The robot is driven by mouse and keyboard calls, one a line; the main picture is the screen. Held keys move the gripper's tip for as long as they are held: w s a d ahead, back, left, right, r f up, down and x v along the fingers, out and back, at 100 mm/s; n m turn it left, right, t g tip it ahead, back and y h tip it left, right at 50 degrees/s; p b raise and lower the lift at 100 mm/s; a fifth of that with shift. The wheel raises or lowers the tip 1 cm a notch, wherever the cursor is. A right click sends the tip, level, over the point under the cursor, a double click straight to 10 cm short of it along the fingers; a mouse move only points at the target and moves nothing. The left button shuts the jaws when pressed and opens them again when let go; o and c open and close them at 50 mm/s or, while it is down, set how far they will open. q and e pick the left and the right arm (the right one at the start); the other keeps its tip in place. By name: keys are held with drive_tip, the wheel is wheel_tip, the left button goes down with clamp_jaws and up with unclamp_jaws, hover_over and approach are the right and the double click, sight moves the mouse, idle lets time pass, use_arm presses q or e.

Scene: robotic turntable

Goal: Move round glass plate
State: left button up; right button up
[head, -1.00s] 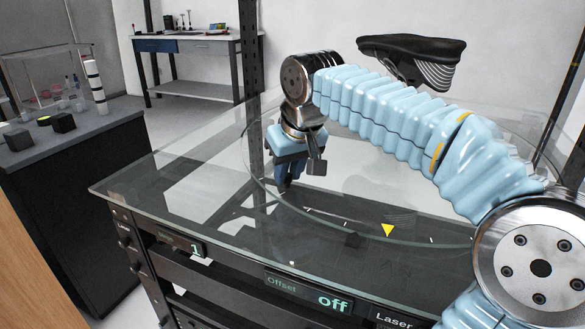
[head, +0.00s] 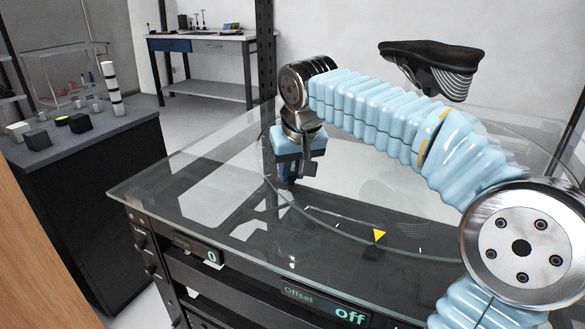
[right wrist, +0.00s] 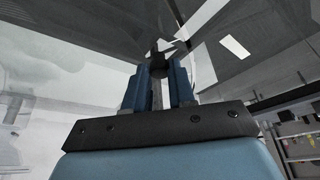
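The round glass plate (head: 335,185) is a clear disc lying flat on the rectangular glass table top, with its rim faintly visible. A yellow triangle marker (head: 379,235) sits at its near edge. My right gripper (head: 287,180) points down at the left part of the plate's rim. In the right wrist view its two blue fingers (right wrist: 158,75) stand a little apart with a small dark shape between their tips. I cannot tell if that is something held. My right arm hides part of the plate. My left gripper is not in view.
The glass table top (head: 150,188) stands on a dark rack. A display reading 0 (head: 212,257) and one reading off (head: 350,315) are on its front. A black side counter (head: 130,130) with small items is at left. A workbench (head: 205,45) stands behind.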

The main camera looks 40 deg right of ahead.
drive_tip(key=o, duration=0.4)
drive_tip(key=v, duration=1.3)
drive_tip(key=shift+r, duration=0.4)
